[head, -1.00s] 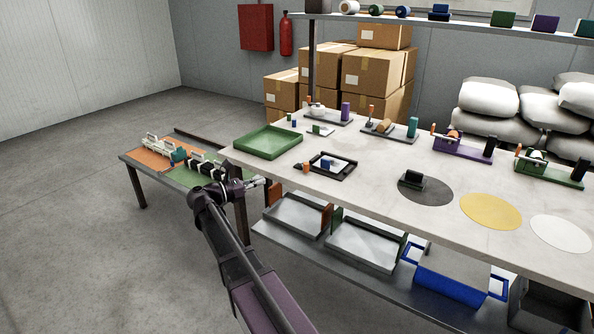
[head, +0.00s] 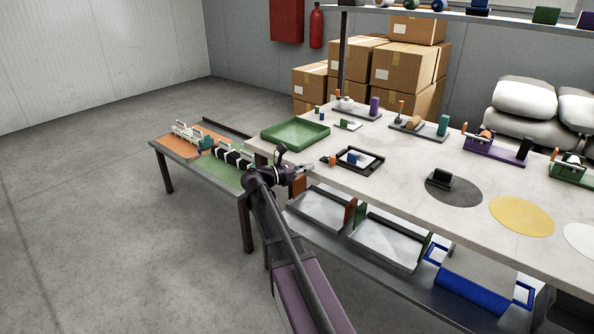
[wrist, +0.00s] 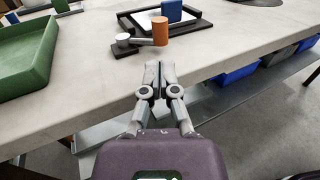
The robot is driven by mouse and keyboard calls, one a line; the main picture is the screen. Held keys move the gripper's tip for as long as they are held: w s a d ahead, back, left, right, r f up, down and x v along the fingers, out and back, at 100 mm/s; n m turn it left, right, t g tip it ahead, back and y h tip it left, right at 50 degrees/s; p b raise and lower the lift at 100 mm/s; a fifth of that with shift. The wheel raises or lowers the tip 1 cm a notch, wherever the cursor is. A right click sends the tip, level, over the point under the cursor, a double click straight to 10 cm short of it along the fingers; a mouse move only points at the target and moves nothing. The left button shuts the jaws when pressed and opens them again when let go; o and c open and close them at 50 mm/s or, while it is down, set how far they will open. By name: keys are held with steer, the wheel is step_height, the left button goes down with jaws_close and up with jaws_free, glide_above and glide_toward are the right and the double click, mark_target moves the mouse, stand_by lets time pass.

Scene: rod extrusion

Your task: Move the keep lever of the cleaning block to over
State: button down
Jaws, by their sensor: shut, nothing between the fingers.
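A small lever with an orange cylindrical handle (wrist: 160,30) and a grey arm (wrist: 143,42) on a dark base (wrist: 122,48) sits near the table's front edge. In the head view its orange handle (head: 333,159) is left of a black tray (head: 372,168) holding a white pad and a blue block (head: 352,159). I take this to be the cleaning block with its keep lever; no label shows. In the wrist view the handle is toward the right end of the arm. My gripper (wrist: 160,66) is shut and empty, just short of the lever and apart from it; it also shows in the head view (head: 309,168).
A green tray (head: 295,131) stands left of the lever. Several other stations with orange handles stand farther back and right, including a purple one (head: 497,148). Below the tabletop (head: 405,183), a shelf carries grey trays (head: 388,240) and blue bins.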

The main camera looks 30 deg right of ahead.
mark_target(330, 162)
steer(key=shift+s+d, duration=0.15)
steer(key=shift+d, duration=2.8)
steer(key=shift+s+d, duration=0.1)
